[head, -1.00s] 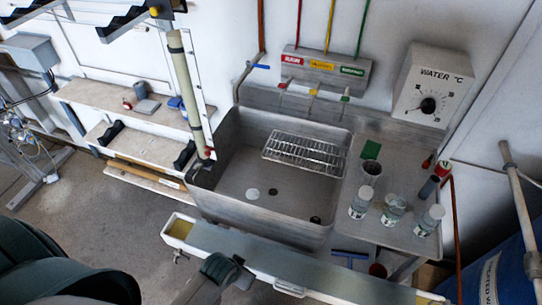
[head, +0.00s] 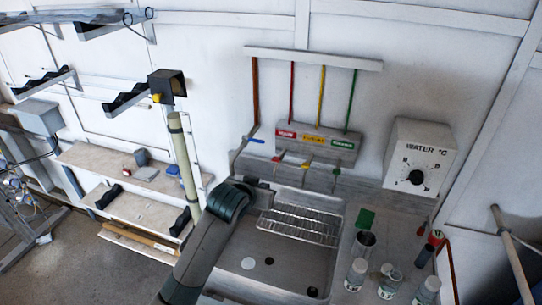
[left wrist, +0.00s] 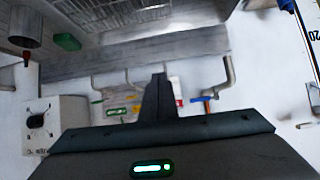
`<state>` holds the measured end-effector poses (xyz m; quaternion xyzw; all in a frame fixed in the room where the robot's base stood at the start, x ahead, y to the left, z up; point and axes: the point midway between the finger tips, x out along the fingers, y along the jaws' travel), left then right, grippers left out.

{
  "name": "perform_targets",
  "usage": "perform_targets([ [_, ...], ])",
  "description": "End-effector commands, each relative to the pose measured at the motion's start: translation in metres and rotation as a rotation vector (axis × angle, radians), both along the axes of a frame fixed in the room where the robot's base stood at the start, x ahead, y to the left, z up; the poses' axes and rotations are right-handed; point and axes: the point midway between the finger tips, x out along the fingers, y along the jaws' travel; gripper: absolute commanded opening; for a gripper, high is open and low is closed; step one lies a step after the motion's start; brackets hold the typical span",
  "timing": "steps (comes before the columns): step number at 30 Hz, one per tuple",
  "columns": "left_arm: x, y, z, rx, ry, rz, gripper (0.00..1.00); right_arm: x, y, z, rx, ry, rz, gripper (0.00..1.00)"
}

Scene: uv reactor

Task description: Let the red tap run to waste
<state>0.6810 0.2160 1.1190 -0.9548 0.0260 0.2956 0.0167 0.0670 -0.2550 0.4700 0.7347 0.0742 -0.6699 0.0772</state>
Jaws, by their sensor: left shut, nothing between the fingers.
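The red tap (head: 280,158) is the leftmost of three small coloured taps under the grey wall panel (head: 318,143), below its red label. Beside it are the yellow tap (head: 307,163) and the green tap (head: 336,170). No water stream is visible. My left gripper (head: 264,184) is at the sink's back left, below and left of the red tap in the head view. Its fingers are small and dark there. In the left wrist view the closed fingers (left wrist: 158,82) point at the tap spouts and hide part of the panel; nothing is between them. My right gripper is not in view.
The steel sink (head: 240,285) holds a wire rack (head: 300,226). A blue-handled tap (head: 255,141) is left of the panel, close to my left gripper. A water dial (head: 418,165) is on the wall.

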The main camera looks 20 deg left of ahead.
Motion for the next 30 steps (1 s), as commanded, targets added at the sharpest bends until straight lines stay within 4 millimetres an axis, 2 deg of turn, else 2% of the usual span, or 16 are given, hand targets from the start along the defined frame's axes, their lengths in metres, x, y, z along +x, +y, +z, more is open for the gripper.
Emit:
perform_targets([
  [1,0.012,0.0,0.024,-0.003,-0.032,0.003,0.0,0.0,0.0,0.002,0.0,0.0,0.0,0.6],
  [3,0.023,0.0,0.048,-0.008,-0.067,0.005,0.0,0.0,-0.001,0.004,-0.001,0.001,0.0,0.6],
  [6,0.035,0.0,0.076,-0.016,-0.104,0.009,0.0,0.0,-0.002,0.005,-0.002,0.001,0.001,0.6],
  [10,0.044,0.0,0.098,-0.021,-0.134,0.012,0.0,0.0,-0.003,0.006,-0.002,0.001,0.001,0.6],
  [15,0.047,0.0,0.106,-0.024,-0.145,0.013,0.0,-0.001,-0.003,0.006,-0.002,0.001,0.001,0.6],
  [30,0.045,-0.001,0.103,-0.024,-0.145,0.013,0.0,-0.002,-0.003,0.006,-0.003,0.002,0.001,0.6],
])
